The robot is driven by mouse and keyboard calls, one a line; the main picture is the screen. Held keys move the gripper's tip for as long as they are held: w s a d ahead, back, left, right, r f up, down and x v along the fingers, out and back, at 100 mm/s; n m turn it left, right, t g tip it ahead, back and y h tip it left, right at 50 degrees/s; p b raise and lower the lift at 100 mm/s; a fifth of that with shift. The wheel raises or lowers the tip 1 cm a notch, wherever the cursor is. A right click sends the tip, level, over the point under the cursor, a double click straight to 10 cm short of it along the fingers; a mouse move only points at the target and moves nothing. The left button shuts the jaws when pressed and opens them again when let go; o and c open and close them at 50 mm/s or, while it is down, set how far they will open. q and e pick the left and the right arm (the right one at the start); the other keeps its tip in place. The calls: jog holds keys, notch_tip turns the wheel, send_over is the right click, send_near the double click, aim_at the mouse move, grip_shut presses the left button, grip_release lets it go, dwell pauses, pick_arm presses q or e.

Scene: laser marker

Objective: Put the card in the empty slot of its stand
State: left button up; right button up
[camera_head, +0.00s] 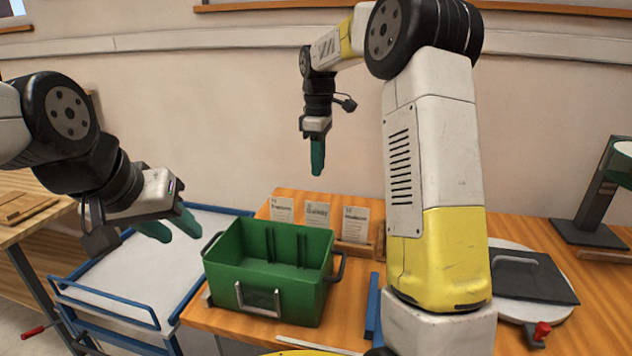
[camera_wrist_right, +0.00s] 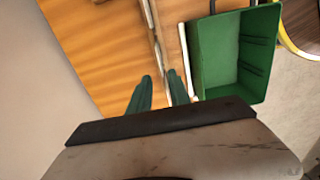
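Three white printed cards stand upright in a row behind the green bin: a left one (camera_head: 283,210), a middle one (camera_head: 317,213) and a right one (camera_head: 355,224). The wooden stand (camera_head: 376,246) shows beside the right card; its slots are mostly hidden by the bin and my right arm, so I cannot tell which is empty. My right gripper (camera_head: 317,172) points down in the air above the cards. In the right wrist view its fingers (camera_wrist_right: 161,88) are apart with nothing held. My left gripper (camera_head: 172,232) is open and empty above the cart, left of the bin.
The green bin (camera_head: 266,292) stands at the table's front left, close before the cards. A blue-edged white cart (camera_head: 130,272) is to the left. A blue bar (camera_head: 373,305) lies right of the bin. A dark plate (camera_head: 530,276) and black device (camera_head: 590,215) are at right.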

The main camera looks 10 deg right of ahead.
jog(key=s+d+r+m+t+y, duration=0.15)
jog(key=s+r+m, duration=0.25)
jog(key=s, duration=0.6)
jog(key=s+r+m+t, duration=0.3)
jog(key=s+m, duration=0.1)
jog(key=s, duration=0.7)
jog(key=s+f+m+t, duration=0.1)
jog(key=s+f+m, duration=0.2)
jog(key=s, duration=0.5)
jog(key=shift+s+f+m+t+y, duration=0.3)
jog(key=shift+s+m+t+y, duration=0.05)
jog(key=shift+m, duration=0.45)
